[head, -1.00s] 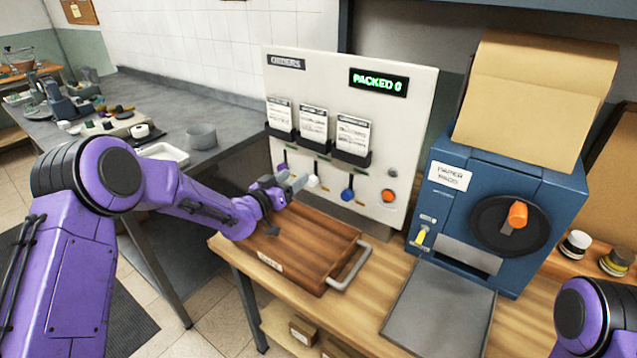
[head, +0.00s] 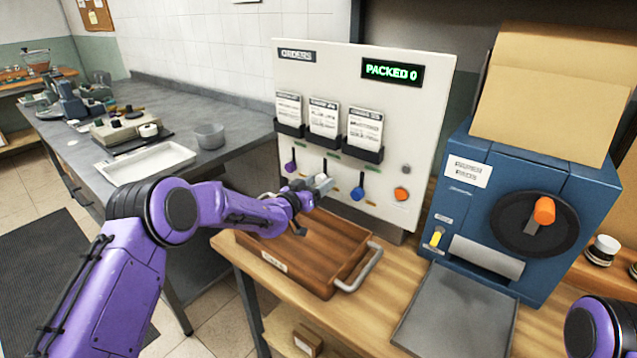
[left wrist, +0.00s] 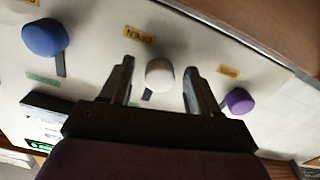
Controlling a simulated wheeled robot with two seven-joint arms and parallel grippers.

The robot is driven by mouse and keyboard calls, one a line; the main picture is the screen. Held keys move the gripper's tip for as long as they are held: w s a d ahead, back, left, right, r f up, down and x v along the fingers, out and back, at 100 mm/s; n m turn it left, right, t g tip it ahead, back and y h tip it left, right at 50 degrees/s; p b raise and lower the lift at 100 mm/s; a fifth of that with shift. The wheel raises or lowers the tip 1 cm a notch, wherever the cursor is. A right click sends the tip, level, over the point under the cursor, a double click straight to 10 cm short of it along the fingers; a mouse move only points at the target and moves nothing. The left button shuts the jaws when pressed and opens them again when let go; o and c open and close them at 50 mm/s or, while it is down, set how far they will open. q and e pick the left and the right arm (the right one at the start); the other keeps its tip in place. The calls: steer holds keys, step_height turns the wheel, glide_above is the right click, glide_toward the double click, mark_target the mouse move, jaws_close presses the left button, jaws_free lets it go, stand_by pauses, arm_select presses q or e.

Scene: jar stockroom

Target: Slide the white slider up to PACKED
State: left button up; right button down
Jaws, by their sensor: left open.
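The white slider (left wrist: 160,74) is a round knob on the pale orders panel (head: 432,85). In the left wrist view it stands between the two open fingers of my left gripper (left wrist: 158,88), with a gap on each side. It is close to an orange OPEN label (left wrist: 139,33), and its dark slot runs from it toward the green-label side. In the head view my left gripper (head: 322,184) is at the panel and mostly hides the knob. The display (head: 392,72) reads PACKED 0. My right gripper is out of view.
A purple slider (head: 290,167) and a blue slider (head: 358,194) flank the white one. Order cards in dark holders hang above. A wooden tray (head: 290,272) lies below my left gripper. A blue paper-pads machine (head: 455,208) stands to the right.

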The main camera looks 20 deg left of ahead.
mark_target(325, 162)
arm_select(q)
steer(key=shift+w, duration=0.2)
jaws_close()
step_height(325, 162, up, 6)
steer(key=shift+f+p, duration=0.15)
steer(key=shift+p, duration=1)
jaws_free()
steer(key=shift+s, duration=0.1)
